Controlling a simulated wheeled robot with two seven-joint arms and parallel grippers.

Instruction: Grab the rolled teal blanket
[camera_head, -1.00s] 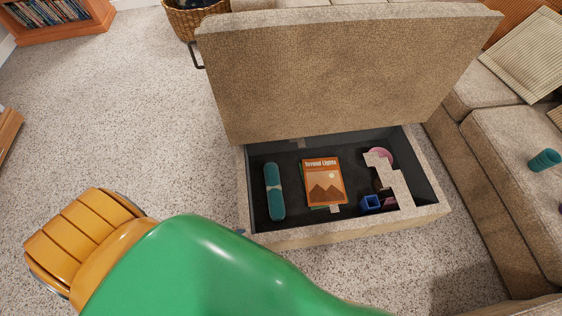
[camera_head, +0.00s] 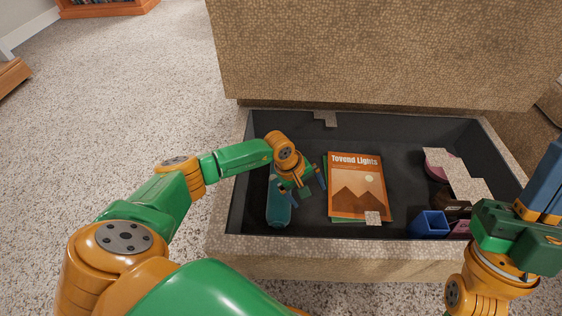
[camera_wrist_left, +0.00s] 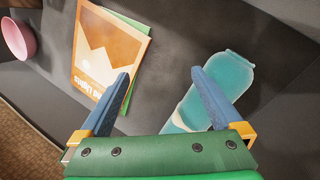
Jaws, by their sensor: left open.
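The rolled teal blanket (camera_head: 278,212) lies along the left side inside the open storage ottoman (camera_head: 330,256). My left gripper (camera_head: 307,194) is open and empty, low over the bin beside the blanket, and covers part of it. In the left wrist view the blanket (camera_wrist_left: 232,78) lies to the right, with a pale band near its lower end. The right finger of the left gripper (camera_wrist_left: 160,76) overlaps it in the picture, while the gap between the fingers shows mostly dark floor. My right gripper (camera_head: 545,185) is at the right edge; its opening is unclear.
An orange book (camera_head: 357,180) lies right of the blanket, on a green one. A blue cube-shaped holder (camera_head: 429,224) and a pink bowl (camera_head: 438,163) are farther right. The raised lid (camera_head: 380,55) stands behind; the bin walls surround everything.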

